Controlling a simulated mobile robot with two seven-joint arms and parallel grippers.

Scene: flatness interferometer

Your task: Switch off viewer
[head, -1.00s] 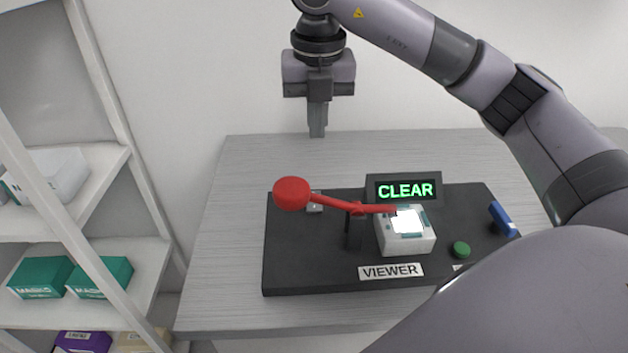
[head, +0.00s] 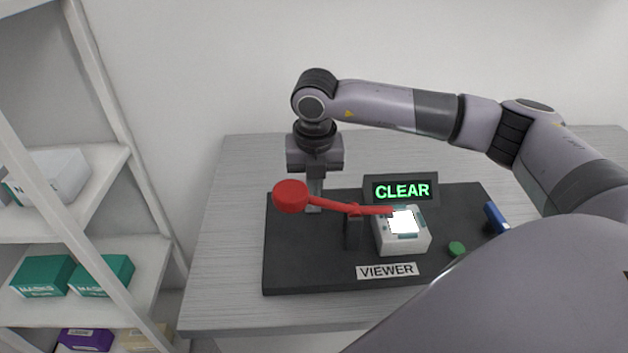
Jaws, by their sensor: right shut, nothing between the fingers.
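The viewer is a black base board (head: 300,270) on the table with a "VIEWER" label (head: 387,271) at its front. A red lever with a round red knob (head: 290,196) is pivoted on a dark post (head: 352,232). The lever's other end lies over a white block (head: 404,242) with a bright lit top. A display (head: 402,190) behind it reads "CLEAR" in green. My right gripper (head: 314,208) points down, shut and empty, just behind the red lever. Its fingertips are partly hidden by the lever, and I cannot tell if they touch anything. My left gripper is out of view.
A green button (head: 457,248) and a blue handle (head: 496,217) sit on the board's right side. My right arm covers the board's front right corner. A shelf (head: 80,240) with boxes stands at the left. The table's left part is clear.

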